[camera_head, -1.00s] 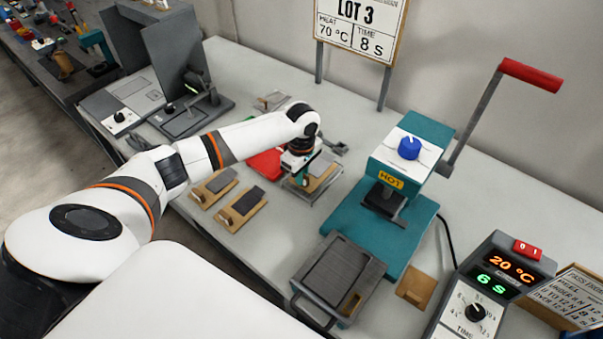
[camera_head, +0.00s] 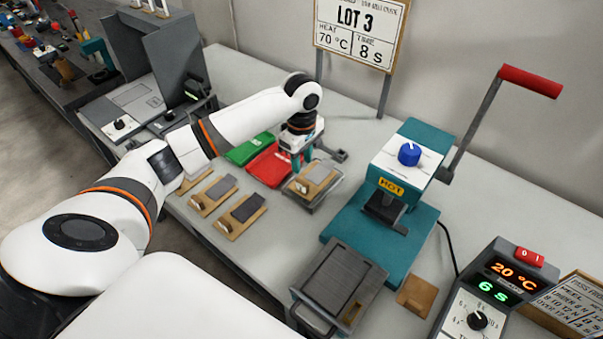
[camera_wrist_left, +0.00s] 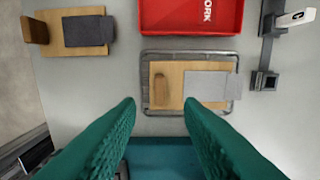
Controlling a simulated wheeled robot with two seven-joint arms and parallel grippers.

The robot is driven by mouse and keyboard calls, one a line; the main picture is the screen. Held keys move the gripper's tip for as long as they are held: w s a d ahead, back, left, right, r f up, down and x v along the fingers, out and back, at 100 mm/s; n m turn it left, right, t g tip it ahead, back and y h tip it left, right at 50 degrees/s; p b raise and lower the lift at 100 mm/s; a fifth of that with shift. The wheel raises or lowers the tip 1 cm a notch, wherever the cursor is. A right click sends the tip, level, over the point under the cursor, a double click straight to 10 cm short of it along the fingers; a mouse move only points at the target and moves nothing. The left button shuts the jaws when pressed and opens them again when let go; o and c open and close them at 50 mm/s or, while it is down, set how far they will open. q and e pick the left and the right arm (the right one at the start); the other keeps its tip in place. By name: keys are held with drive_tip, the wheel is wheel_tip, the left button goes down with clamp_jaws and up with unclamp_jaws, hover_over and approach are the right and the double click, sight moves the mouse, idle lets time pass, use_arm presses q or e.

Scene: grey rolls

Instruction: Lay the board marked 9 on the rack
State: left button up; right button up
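A light wooden board (camera_head: 310,187) with a small upright block and a grey sheet lies flat on the wire rack (camera_head: 313,207). In the left wrist view the board (camera_wrist_left: 172,73) lies within the rim of the rack (camera_wrist_left: 145,82), its grey sheet reaching the right side. No number on it can be read. My left gripper (camera_head: 301,160) is above the rack's back left side. In the left wrist view its teal fingers (camera_wrist_left: 160,108) are wide apart with nothing between them. My right gripper is not in view.
Similar boards (camera_head: 240,216) lie in a row left of the rack. A red tray (camera_head: 267,168) and a green tray (camera_head: 248,150) lie behind. A teal press (camera_head: 345,225) with a raised red-handled lever stands right. A dark grey handled case (camera_head: 335,285) lies in front.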

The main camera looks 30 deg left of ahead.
use_arm(q)
drive_tip(key=shift+r, duration=1.7)
